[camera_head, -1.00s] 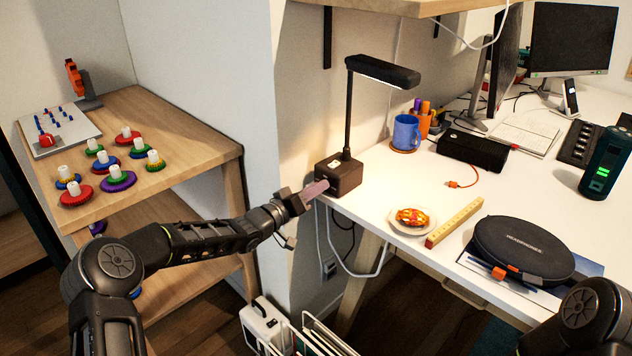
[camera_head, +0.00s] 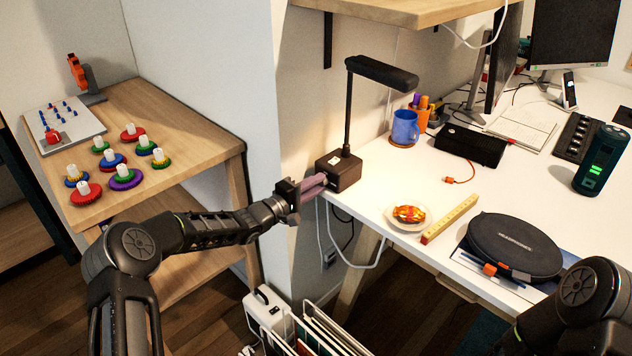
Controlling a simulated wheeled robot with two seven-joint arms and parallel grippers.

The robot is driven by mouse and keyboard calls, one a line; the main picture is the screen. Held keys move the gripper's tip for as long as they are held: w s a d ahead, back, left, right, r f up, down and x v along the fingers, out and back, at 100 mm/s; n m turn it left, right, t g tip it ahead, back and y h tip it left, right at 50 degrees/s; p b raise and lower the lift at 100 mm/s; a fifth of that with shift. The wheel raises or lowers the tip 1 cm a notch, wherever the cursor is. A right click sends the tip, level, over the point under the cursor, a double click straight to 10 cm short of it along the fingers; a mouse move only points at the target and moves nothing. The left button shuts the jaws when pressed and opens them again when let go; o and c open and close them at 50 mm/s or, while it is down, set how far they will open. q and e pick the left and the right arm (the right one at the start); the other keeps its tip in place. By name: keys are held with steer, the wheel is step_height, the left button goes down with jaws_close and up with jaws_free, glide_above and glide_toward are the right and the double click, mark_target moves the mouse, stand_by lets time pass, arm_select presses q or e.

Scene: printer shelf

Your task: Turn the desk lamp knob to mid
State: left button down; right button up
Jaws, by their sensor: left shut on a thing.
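The black desk lamp (camera_head: 347,130) stands at the left end of the white desk, with its bar-shaped head above and a square base (camera_head: 341,171) below. My left gripper (camera_head: 322,183) reaches the front left side of the base, its pinkish fingers shut at the spot where they meet it. The knob is hidden behind the fingers, so its setting cannot be read. The lamp head looks dark underneath. My right arm shows at the lower right corner, but its gripper is outside the picture.
A plate with food (camera_head: 408,218), a yellow ruler (camera_head: 450,219) and a headphone case (camera_head: 515,247) lie on the desk (camera_head: 375,190). A wooden shelf (camera_head: 205,150) with colored gears is at left. White cables hang below the lamp.

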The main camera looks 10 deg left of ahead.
arm_select(q)
steer(key=shift+n, duration=1.1)
steer(key=c, duration=1.2)
jaws_free()
steer(key=shift+c, duration=0.2)
steer(key=shift+f, duration=0.1)
steer(key=shift+s+f, duration=0.1)
